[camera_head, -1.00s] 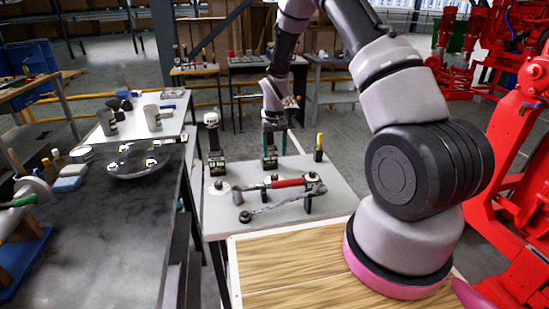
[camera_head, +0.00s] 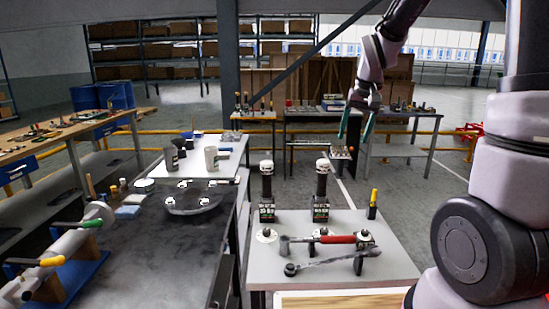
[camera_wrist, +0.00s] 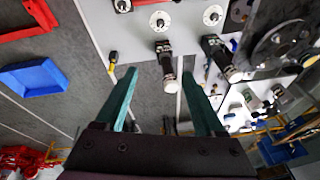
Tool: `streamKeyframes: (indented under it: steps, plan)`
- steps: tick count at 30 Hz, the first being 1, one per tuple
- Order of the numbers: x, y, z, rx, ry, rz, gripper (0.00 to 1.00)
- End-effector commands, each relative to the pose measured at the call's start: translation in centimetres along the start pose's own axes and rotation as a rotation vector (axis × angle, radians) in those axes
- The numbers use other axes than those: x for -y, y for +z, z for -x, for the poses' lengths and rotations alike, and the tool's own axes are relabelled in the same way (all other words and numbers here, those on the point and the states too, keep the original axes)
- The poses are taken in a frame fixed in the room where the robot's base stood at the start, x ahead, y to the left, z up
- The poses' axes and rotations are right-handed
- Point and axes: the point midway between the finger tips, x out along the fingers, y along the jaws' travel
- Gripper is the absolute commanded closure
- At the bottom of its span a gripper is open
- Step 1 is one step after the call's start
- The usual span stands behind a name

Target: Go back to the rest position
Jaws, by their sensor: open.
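My gripper (camera_head: 355,124) is raised in the air in the head view, above and behind the white tool table (camera_head: 398,262). Its two green fingers are spread apart and hold nothing. The fingers also show in the wrist view (camera_wrist: 160,95), with a gap between them. Two dark cylindrical tools with pale tops, a left one (camera_head: 267,190) and a right one (camera_head: 321,190), stand upright on the tool table, apart from my gripper.
A red-handled hammer (camera_head: 335,239) and a wrench (camera_head: 325,262) lie on a rack on the tool table. A yellow-topped tool (camera_head: 373,203) stands at its right. A dark bench (camera_head: 160,260) is at left. Open floor lies right of the tool table.

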Motion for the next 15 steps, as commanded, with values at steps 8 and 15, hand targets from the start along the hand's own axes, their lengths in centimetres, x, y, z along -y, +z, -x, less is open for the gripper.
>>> streamKeyframes:
  steps: [8, 15]
  plan:
    - [-1.8, 6.3, 10.7, -0.139, -0.076, -0.081, 0.29]
    - [-3.2, 12.7, 15.8, -0.240, -0.143, -0.136, 0.29]
